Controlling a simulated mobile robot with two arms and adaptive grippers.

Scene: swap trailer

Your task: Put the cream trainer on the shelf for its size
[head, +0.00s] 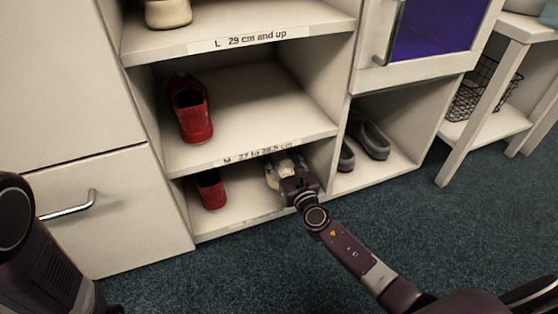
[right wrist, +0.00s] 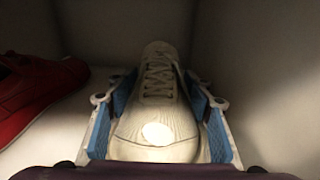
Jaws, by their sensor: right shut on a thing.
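The cream trainer (right wrist: 158,100) fills the middle of the right wrist view, toe towards the camera and laces up. My right gripper (head: 285,170) is shut on it, with blue finger pads (right wrist: 160,125) along both its sides. In the head view the trainer (head: 272,178) is mostly hidden behind the gripper, inside the bottom compartment, right of a red shoe (head: 211,190). I cannot tell whether its sole touches the bottom shelf (head: 235,212). Of my left arm only links show, at the lower left.
The middle shelf (head: 250,100), labelled "M 27 to 28.5 cm", holds a red shoe (head: 190,110). The top shelf (head: 240,22), labelled "L 29 cm and up", holds a cream shoe (head: 167,13). Grey shoes (head: 372,140) stand in the compartment to the right.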

